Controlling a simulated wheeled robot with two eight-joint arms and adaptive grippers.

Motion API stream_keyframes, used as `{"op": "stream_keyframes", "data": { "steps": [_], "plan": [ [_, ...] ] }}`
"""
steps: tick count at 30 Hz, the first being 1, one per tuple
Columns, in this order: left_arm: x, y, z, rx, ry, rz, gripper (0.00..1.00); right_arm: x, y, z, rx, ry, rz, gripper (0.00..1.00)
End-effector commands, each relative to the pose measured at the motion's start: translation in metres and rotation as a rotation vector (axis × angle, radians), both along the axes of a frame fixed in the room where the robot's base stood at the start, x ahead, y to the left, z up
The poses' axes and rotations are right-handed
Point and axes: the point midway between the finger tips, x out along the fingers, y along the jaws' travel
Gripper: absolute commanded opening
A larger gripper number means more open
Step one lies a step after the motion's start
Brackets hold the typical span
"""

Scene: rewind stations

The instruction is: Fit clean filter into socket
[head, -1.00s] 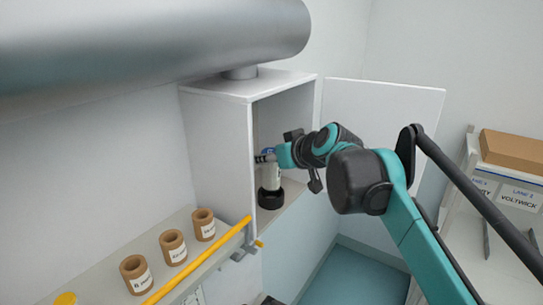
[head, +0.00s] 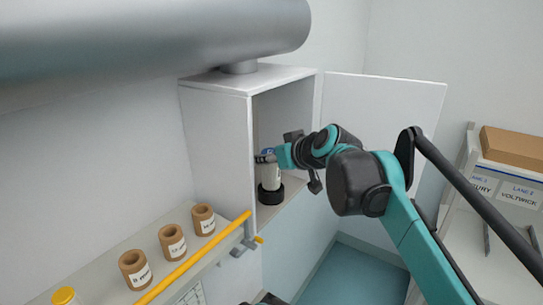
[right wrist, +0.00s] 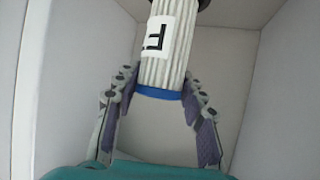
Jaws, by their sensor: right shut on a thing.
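The clean filter (head: 270,177) is a white pleated cylinder with a blue band at its top, standing upright inside the open wall cabinet. Its lower end meets the black round socket (head: 271,194) on the cabinet floor; I cannot tell how deep it sits. My right gripper (head: 266,158) is shut on the filter near its blue end. In the right wrist view, the filter (right wrist: 172,66) with a black-marked label shows between the fingers (right wrist: 160,105), and the dark socket is at the top edge. My left gripper is not in view.
The cabinet (head: 215,130) has close side walls, and its door (head: 385,125) is open to the right. A yellow rail (head: 195,260) and several brown labelled jars (head: 172,242) are at lower left. A large grey pipe (head: 150,45) passes above.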

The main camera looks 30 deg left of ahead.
Motion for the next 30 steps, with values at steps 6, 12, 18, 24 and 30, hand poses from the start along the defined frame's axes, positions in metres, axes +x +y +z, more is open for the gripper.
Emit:
{"op": "stream_keyframes", "data": {
  "steps": [6, 12, 18, 24, 30],
  "plan": [
    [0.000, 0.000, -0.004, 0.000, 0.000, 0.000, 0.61, 0.000, 0.000, -0.006, 0.000, 0.000, 0.000, 0.10],
    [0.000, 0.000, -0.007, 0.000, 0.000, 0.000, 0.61, 0.000, 0.000, -0.011, 0.000, 0.000, 0.000, 0.10],
    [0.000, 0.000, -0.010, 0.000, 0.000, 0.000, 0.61, 0.000, 0.000, -0.016, 0.000, 0.000, 0.000, 0.10],
    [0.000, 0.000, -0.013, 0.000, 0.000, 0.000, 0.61, 0.000, 0.000, -0.021, 0.000, 0.000, 0.000, 0.10],
    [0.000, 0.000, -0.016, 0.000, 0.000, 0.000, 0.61, 0.000, 0.000, -0.026, 0.000, 0.000, 0.000, 0.10]
  ]
}}
